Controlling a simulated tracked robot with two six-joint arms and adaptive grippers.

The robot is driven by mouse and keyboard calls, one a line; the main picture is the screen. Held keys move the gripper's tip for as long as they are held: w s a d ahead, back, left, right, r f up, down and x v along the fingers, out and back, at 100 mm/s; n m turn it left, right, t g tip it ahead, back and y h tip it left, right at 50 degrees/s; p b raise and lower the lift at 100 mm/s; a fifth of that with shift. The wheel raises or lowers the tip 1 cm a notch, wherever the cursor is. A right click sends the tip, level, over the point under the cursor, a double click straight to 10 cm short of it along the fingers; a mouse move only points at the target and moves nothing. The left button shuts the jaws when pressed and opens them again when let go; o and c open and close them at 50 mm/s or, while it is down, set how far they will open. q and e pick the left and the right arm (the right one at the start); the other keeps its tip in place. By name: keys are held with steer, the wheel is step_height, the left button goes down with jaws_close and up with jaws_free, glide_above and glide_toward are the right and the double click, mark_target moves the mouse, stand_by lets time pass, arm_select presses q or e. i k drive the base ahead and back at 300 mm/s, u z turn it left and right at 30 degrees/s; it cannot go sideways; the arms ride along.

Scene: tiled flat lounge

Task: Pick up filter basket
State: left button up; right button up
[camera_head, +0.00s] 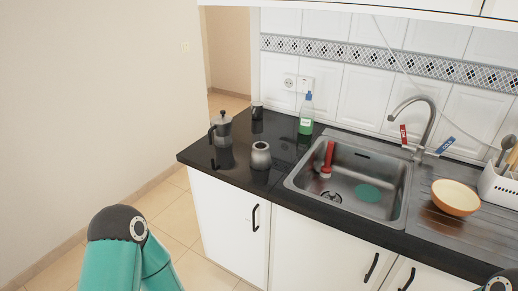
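I cannot make out a filter basket for certain. A silver moka pot (221,128) with a black handle stands upright near the left end of the black counter. A small round grey metal pot (261,155) stands to its right, nearer the sink. A dark cup (257,110) stands behind them by the wall. A round dark metal piece (331,197) lies on the sink floor; it looks like the drain, but it is too small to tell. Neither of my grippers is in view; only parts of my arms show at the bottom edge.
The steel sink (300,185) holds a red brush (327,160) and a green disc (368,193). A green soap bottle (306,115) stands behind it. A tan bowl (455,197) and a white utensil rack (498,186) stand right. The counter's front left is clear.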

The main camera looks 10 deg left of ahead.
mark_target(260, 146)
steer(key=z, duration=0.05)
steer(key=i, duration=0.9)
steer(key=u, duration=0.1)
